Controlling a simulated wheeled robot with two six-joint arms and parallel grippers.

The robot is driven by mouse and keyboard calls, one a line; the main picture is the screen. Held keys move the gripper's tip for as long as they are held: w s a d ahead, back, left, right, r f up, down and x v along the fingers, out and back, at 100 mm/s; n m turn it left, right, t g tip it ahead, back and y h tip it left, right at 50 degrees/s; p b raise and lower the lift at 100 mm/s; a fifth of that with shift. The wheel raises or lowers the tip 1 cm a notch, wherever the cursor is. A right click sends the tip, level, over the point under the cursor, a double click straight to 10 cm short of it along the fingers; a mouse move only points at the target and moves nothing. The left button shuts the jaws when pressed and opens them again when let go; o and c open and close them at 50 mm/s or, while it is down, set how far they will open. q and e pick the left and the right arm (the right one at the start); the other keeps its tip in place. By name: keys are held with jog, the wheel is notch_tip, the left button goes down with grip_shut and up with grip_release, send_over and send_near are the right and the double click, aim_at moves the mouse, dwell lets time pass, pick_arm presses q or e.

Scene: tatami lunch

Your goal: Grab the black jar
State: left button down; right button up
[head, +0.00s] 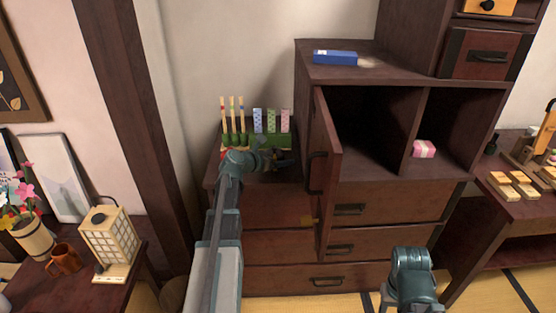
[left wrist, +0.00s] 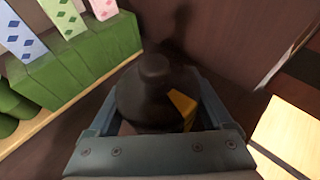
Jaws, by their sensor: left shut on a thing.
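The black jar (left wrist: 155,85) is dark and rounded with a narrower top. In the left wrist view it sits between the two fingers of my left gripper (left wrist: 160,112), which is shut on it. A yellow patch (left wrist: 181,106) shows on its right side. In the head view my left gripper (head: 272,158) is at the low dark cabinet, just in front of the green rack; the jar is mostly hidden there. Part of my right arm shows at the bottom right, but its gripper fingers do not.
The green rack (left wrist: 85,65) with patterned pieces stands close on the left. An open cabinet door (head: 326,175) stands just right of my left gripper. A blue box (head: 335,57) lies on the cabinet top, and a pink item (head: 424,149) sits in the right compartment.

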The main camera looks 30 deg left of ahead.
pick_arm(q)
jog(key=shift+r, duration=0.15)
jog(key=shift+r+p, duration=1.85)
jog(key=shift+p, duration=0.05)
jog(key=s+d, duration=0.3)
jog(key=s, duration=0.4)
jog(key=s+d+r+p, duration=0.1)
jog(key=s+d, duration=0.2)
jog(key=s, duration=0.4)
jog(key=shift+s+d, duration=0.25)
jog(key=shift+d, duration=0.05)
jog(key=shift+r, duration=0.1)
